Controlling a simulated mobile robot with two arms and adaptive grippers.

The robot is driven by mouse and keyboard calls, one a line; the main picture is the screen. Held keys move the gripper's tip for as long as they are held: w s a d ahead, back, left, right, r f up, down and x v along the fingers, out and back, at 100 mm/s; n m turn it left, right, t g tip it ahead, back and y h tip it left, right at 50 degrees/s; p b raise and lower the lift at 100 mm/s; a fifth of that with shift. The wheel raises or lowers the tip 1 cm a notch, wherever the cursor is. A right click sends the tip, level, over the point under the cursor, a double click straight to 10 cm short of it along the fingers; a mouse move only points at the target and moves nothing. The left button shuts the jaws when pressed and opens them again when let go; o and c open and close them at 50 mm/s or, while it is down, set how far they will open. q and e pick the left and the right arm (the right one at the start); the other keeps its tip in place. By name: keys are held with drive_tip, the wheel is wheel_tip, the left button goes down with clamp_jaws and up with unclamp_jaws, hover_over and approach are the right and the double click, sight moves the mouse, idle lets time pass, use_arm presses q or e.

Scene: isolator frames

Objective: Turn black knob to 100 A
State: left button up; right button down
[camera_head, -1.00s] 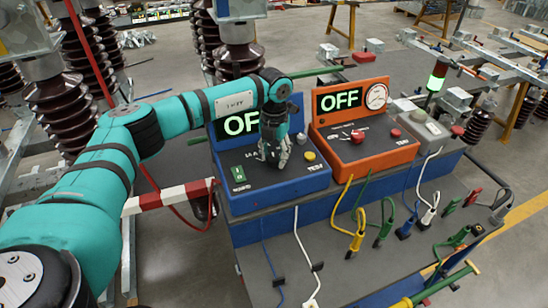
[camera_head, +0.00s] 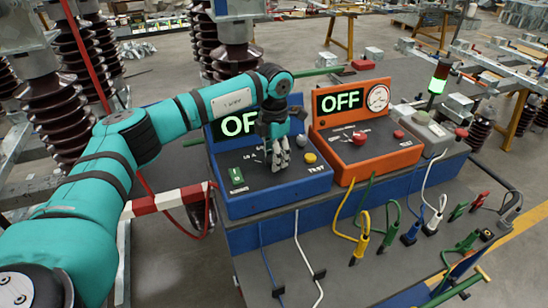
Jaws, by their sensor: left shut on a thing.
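The blue control box (camera_head: 238,205) stands on the bench, with a display (camera_head: 237,124) reading OFF, partly covered by my arm. My left gripper (camera_head: 277,164) points down at the middle of its sloped panel, fingers closed together on the spot where a knob would sit. The black knob itself is hidden by the fingers, and its setting cannot be read. A green switch (camera_head: 236,176) is left of the gripper and a yellow button (camera_head: 310,158) is right of it. My right gripper is not in view.
An orange box (camera_head: 372,160) with a red knob (camera_head: 360,138), a gauge and an OFF display stands close on the right. A grey box with a red button (camera_head: 421,117) is beyond it. Coloured cables (camera_head: 361,240) run over the bench front. A red-white barrier (camera_head: 165,199) is at left.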

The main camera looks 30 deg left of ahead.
use_arm(q)
drive_tip(key=shift+r, duration=0.15)
drive_tip(key=o, duration=1.2)
wheel_tip(320, 180, up, 12)
drive_tip(key=shift+f, duration=0.1)
idle(0.4)
